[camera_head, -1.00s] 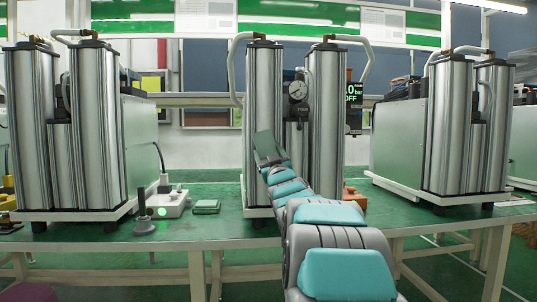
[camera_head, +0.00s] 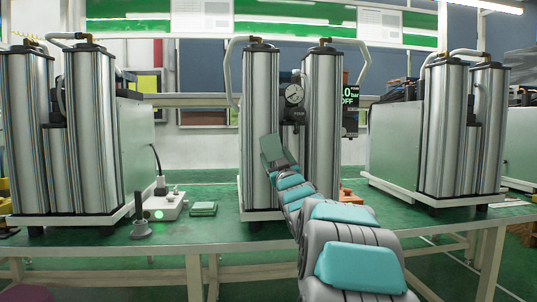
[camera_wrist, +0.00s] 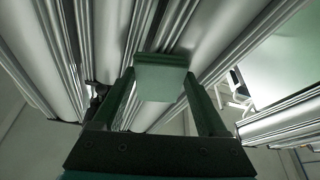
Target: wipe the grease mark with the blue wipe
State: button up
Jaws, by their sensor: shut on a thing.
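My gripper (camera_wrist: 162,92) is shut on a pale blue-green block-like pad, which I take to be the blue wipe (camera_wrist: 162,80). The wipe sits between the two dark green fingers in the wrist view, its broad face toward the camera. In the head view my gripper (camera_head: 274,150) is in front of the left cylinder of the middle twin column (camera_head: 258,110). Whether the wipe touches the metal cannot be told. I cannot make out the grease mark in either view; my gripper and arm hide part of the column.
The green table (camera_head: 330,225) carries twin columns at left (camera_head: 90,130) and right (camera_head: 445,125). A dial gauge (camera_head: 294,94) and display (camera_head: 350,95) are by the middle one. A green stack (camera_head: 203,208), grey peg (camera_head: 141,229) and white box (camera_head: 163,208) stand left of it.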

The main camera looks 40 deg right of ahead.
aim_at(261, 152)
jog(key=shift+s+d, duration=0.25)
jog(key=shift+d, duration=0.1)
jog(key=shift+w, duration=0.15)
jog(key=shift+w+a+f+b, duration=0.2)
jog(key=shift+w+a+b, duration=0.3)
jog(key=shift+a+b, duration=0.35)
jog(key=shift+w+a+r+b, duration=0.15)
jog(key=shift+w+a+b, duration=0.55)
jog(key=shift+a, duration=0.15)
jog(key=shift+a, duration=0.1)
